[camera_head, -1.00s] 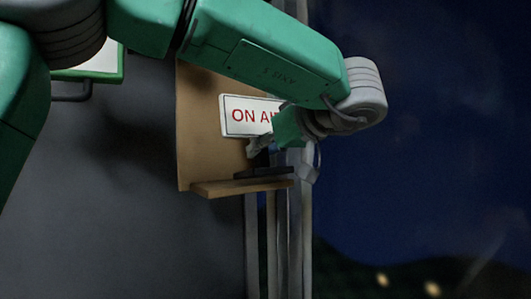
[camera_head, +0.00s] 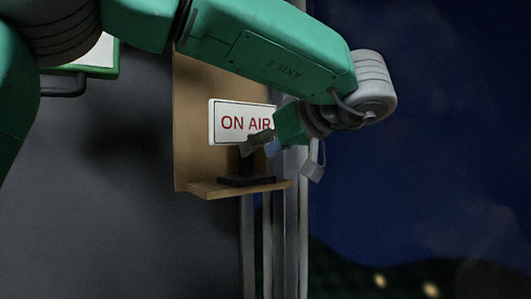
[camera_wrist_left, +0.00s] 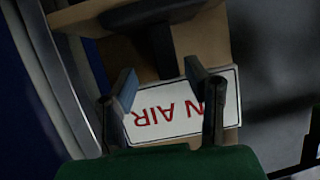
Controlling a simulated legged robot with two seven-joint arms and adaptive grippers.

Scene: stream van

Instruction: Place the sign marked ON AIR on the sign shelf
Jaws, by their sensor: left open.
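The white sign with red ON AIR letters (camera_head: 228,122) stands upright on a dark post and dark base (camera_head: 236,181). The base appears to rest on the small wooden sign shelf (camera_head: 208,191). My left gripper (camera_head: 256,143) is open at the right side of the sign and hides its lower right corner. In the left wrist view the sign (camera_wrist_left: 165,122) appears upside down. My left gripper's fingers (camera_wrist_left: 162,72) are spread there, one on each side of the dark post (camera_wrist_left: 163,50). The right gripper is not in view.
A brown back panel (camera_head: 190,110) rises behind the shelf. A pale upright frame (camera_head: 294,220) stands just right of the shelf, beside a dark night window (camera_head: 440,140). A green-framed object with a handle (camera_head: 80,70) is at upper left.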

